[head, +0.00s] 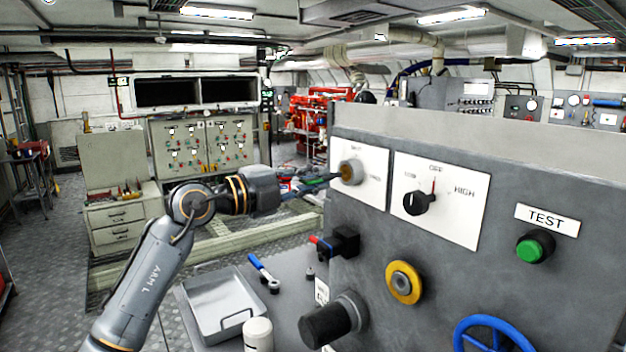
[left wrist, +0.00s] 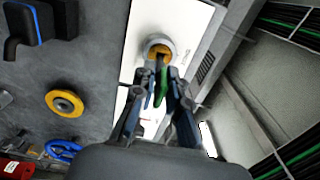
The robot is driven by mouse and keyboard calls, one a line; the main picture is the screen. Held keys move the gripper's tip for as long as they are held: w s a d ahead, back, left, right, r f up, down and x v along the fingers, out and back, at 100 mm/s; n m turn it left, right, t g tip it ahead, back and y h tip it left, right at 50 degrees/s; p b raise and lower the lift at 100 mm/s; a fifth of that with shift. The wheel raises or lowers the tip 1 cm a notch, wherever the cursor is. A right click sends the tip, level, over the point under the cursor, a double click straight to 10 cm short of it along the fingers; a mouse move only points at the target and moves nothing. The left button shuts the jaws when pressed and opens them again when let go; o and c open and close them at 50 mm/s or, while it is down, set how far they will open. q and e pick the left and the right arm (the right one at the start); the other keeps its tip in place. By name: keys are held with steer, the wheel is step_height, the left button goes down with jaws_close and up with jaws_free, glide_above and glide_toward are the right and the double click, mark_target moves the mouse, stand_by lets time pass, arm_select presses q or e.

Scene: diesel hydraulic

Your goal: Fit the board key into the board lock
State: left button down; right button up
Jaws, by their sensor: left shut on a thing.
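The board lock (head: 351,172), a grey round collar with a brass-yellow centre, sits on a white plate at the panel's left end. It also shows in the left wrist view (left wrist: 158,47). My left gripper (head: 322,183) is in front of the lock, pointing at it. In the left wrist view its fingers (left wrist: 161,92) are shut on the board key (left wrist: 162,80), whose green part shows between them. The key's front end is at the brass centre; I cannot tell how far it is in. My right gripper is not in view.
The panel also carries a black rotary knob (head: 419,202), a green TEST button (head: 535,247), a yellow ring (head: 403,282) and a blue handwheel (head: 487,335). Below stand a metal tray (head: 221,300), a blue-handled tool (head: 263,272) and a white cylinder (head: 258,333).

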arm_select(q)
steer(key=shift+w+d+p, duration=0.25)
steer(key=shift+d+p, duration=0.05)
steer(key=shift+d, duration=0.1)
steer(key=shift+p+x, duration=0.55)
steer(key=shift+x, duration=0.4)
steer(key=c, duration=1.3)
jaws_free()
